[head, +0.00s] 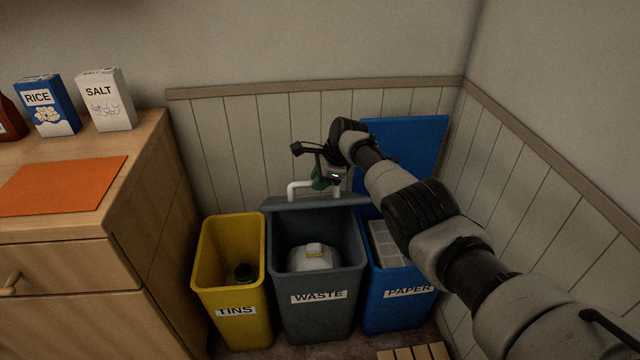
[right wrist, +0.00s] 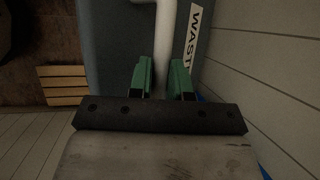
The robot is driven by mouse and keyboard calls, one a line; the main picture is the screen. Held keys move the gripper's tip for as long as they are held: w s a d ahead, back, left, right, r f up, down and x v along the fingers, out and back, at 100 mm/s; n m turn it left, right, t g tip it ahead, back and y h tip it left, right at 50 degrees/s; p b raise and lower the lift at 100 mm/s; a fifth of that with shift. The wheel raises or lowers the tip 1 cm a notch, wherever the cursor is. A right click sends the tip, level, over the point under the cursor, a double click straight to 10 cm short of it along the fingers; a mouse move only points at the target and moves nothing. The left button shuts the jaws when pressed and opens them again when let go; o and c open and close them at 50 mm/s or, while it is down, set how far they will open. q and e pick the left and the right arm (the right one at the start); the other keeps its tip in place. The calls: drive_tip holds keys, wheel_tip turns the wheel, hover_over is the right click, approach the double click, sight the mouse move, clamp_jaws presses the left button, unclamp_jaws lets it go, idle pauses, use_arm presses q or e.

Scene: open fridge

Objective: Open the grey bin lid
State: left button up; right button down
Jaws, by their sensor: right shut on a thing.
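The grey waste bin (head: 322,318) stands between a yellow and a blue bin. Its grey lid (head: 315,203) is raised at the back, seen nearly edge-on, and the bin's mouth is open, with a white container (head: 313,257) inside. A white bar handle (head: 300,185) is on the lid. My right gripper (head: 319,184) is at the handle, shut on it. In the right wrist view its green fingers (right wrist: 163,80) lie on both sides of the white handle (right wrist: 165,45). My left gripper is not in view.
The yellow tins bin (head: 236,310) is open at the left. The blue paper bin (head: 390,300) is at the right, its blue lid (head: 420,140) upright behind my arm. A wooden cabinet (head: 150,190) stands at the left. Panelled walls close off the back and right.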

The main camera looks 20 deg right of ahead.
drive_tip(key=shift+f, duration=0.2)
drive_tip(key=c, duration=1.5)
unclamp_jaws()
drive_tip(key=o, duration=0.4)
drive_tip(key=shift+w+f, duration=0.3)
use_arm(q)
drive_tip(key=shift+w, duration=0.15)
use_arm(e)
drive_tip(key=shift+o, duration=0.2)
drive_tip(key=shift+s+r, duration=0.15)
drive_tip(key=shift+r, duration=0.15)
drive_tip(key=p+v, duration=0.3)
drive_tip(key=v, duration=0.1)
drive_tip(key=shift+p, duration=0.35)
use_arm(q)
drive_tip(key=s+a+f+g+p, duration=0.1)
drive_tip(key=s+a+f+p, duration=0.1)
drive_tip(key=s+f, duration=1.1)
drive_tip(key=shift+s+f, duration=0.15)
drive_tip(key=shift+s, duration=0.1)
use_arm(e)
drive_tip(key=v, duration=0.6)
drive_tip(key=shift+r, duration=0.25)
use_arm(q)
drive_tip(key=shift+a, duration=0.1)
use_arm(e)
drive_tip(key=shift+d, duration=0.1)
